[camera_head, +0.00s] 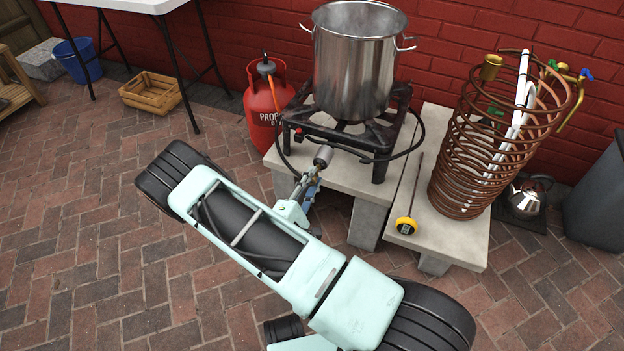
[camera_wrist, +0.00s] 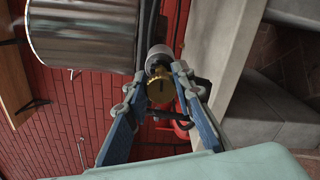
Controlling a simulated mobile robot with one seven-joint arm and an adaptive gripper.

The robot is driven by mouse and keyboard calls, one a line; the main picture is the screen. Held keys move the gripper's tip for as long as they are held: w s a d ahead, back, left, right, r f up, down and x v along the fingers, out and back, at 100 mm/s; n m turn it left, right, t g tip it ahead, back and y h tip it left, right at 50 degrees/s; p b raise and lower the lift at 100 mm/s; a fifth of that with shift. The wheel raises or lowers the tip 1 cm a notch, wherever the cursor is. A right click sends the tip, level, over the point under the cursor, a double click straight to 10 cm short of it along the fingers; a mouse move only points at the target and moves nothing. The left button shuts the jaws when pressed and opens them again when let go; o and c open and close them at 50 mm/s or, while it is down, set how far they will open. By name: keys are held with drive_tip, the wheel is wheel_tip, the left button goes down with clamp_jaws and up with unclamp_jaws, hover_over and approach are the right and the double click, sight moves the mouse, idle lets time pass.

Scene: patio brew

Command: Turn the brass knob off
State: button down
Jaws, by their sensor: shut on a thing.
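The brass knob (camera_wrist: 161,91) shows in the wrist view, between the two fingers of my gripper (camera_wrist: 160,86). It sits in front of a grey cylindrical fitting (camera_wrist: 158,57). My gripper is shut on the knob, with one finger on each side. In the head view my gripper (camera_head: 308,184) is at the front of the burner stand (camera_head: 378,158), just below the same grey fitting (camera_head: 323,156). The knob itself cannot be made out there. The large steel pot (camera_head: 355,65) stands on the burner.
A red propane cylinder (camera_head: 262,112) stands left of the burner, with an orange hose.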

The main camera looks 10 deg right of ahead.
drive_tip(key=shift+m, duration=0.6)
drive_tip(key=c, duration=1.6)
unclamp_jaws()
drive_tip(key=shift+v, duration=3.75)
